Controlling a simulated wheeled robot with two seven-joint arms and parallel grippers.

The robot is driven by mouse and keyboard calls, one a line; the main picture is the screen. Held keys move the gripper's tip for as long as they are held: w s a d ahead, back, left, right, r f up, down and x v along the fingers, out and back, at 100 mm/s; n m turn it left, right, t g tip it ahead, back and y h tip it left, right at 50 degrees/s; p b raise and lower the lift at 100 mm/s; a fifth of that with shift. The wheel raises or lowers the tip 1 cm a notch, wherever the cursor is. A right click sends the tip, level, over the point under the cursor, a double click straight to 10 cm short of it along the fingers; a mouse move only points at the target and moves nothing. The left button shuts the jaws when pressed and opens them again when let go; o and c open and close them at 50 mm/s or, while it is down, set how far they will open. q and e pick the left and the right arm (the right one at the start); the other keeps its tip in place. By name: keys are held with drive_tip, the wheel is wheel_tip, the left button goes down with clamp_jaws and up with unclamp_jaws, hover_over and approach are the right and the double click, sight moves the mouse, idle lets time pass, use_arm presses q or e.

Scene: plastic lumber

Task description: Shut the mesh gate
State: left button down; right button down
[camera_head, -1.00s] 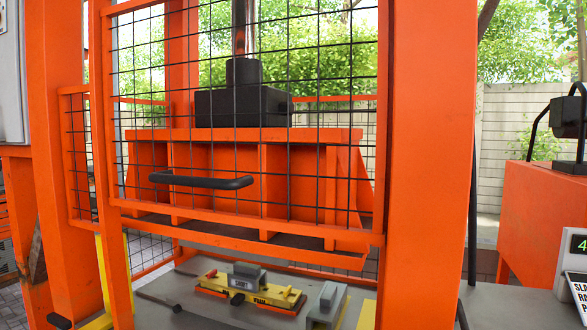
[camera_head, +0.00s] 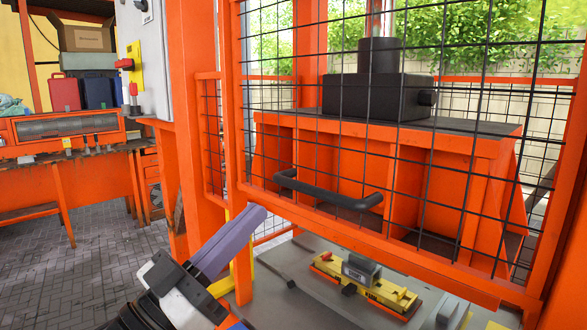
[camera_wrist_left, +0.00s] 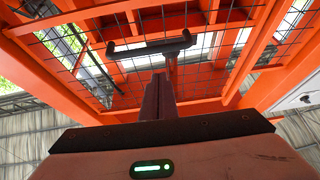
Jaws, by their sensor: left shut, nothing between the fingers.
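The mesh gate (camera_head: 233,110) is an orange frame with black wire mesh on the front of an orange press. Its bottom rail hangs above the grey bed, leaving an open gap. A black bar handle (camera_head: 340,200) sits low on the gate. My left gripper (camera_head: 260,214), with purple fingers, is shut and empty, below and left of the handle in the head view, apart from it. In the left wrist view the handle (camera_wrist_left: 150,46) lies beyond the shut fingertips (camera_wrist_left: 158,78). My right gripper is not in view.
A yellow fixture (camera_head: 365,283) lies on the grey press bed (camera_head: 300,265) below the gate. An orange post (camera_head: 190,150) stands left of the gate. An orange workbench (camera_head: 80,160) with cases is at the far left. Paved floor between them is clear.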

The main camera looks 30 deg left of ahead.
use_arm(q)
wheel_tip(320, 180, up, 2)
wheel_tip(320, 180, up, 5)
drive_tip(key=b, duration=0.3)
hover_over(293, 188)
drive_tip(key=s, duration=0.4)
drive_tip(key=f, duration=0.1)
drive_tip(key=w+d+f, duration=0.1)
drive_tip(key=shift+d+f+h, duration=0.15)
drive_tip(key=shift+f+h, duration=0.15)
drive_tip(key=shift+w+f, duration=0.15)
drive_tip(key=shift+f, duration=0.45)
